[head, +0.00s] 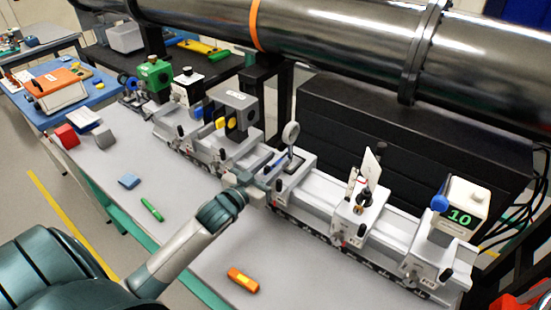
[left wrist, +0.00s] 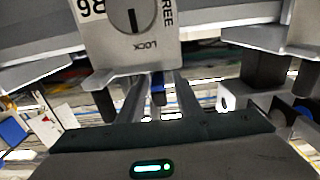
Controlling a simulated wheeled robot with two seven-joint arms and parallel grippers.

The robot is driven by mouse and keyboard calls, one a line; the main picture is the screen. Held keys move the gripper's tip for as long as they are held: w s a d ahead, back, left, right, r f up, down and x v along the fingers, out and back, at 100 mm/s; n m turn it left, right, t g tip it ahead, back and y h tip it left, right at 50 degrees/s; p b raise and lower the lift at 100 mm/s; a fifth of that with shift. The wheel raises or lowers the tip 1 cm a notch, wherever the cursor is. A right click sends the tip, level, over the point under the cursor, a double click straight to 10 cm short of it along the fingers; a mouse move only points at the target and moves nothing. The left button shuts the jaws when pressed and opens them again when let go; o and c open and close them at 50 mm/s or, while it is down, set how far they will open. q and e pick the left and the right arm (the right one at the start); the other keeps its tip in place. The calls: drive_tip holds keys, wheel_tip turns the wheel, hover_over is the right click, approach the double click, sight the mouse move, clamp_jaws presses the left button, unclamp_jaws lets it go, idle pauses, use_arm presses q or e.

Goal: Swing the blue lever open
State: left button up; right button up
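A small blue lever (head: 290,151) stands on the rail carriage below a round lens-like mount, near the middle of the head view. In the left wrist view a narrow blue piece (left wrist: 158,88), seemingly this lever, shows between my fingers, below a grey block. My left gripper (head: 274,170) reaches in from the left beside this carriage. In the left wrist view its two fingers (left wrist: 160,96) are apart, with a gap around the blue piece. I see no clear contact; the fingertips are partly hidden under the block. My right gripper is not in view.
The grey block (left wrist: 133,35) carries a dial marked LOCK and FREE. A large metal pipe (head: 330,40) runs behind. An orange tool (head: 243,280) and green marker (head: 152,209) lie on the bench.

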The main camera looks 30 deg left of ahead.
use_arm(q)
drive_tip(key=shift+w, duration=0.4)
clamp_jaws()
